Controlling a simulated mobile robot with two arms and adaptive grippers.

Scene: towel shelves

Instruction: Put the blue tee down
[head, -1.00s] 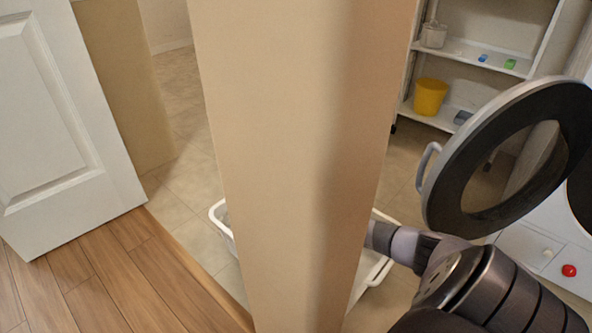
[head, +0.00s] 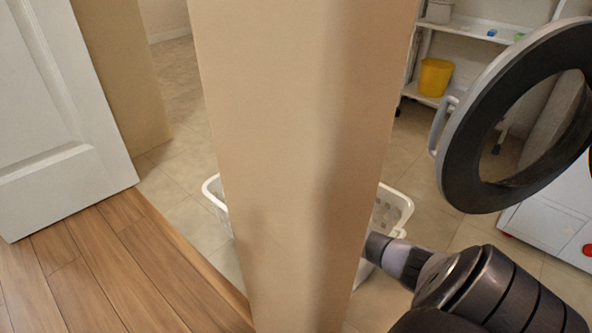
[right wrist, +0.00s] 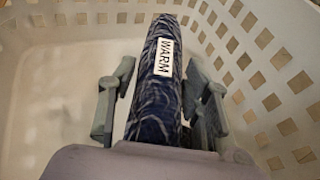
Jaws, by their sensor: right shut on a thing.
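The blue tee (right wrist: 158,110), dark blue with pale streaks and a white WARM label, shows in the right wrist view as a folded or rolled bundle. My right gripper (right wrist: 160,88) is shut on it, one finger on each side. Around them is the inside of a white basket (right wrist: 283,72); how far the tee is above its floor I cannot tell. In the head view the basket (head: 398,203) shows on both sides of a tan wall end. That wall end hides the tee and my right gripper there. My left gripper is not in view.
The tan wall end (head: 295,150) stands directly in front. An open round machine door (head: 450,190) is at the right, above my right arm. A white door (head: 60,120) is at the left. Shelves (head: 470,30) with a yellow bucket (head: 434,77) are behind.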

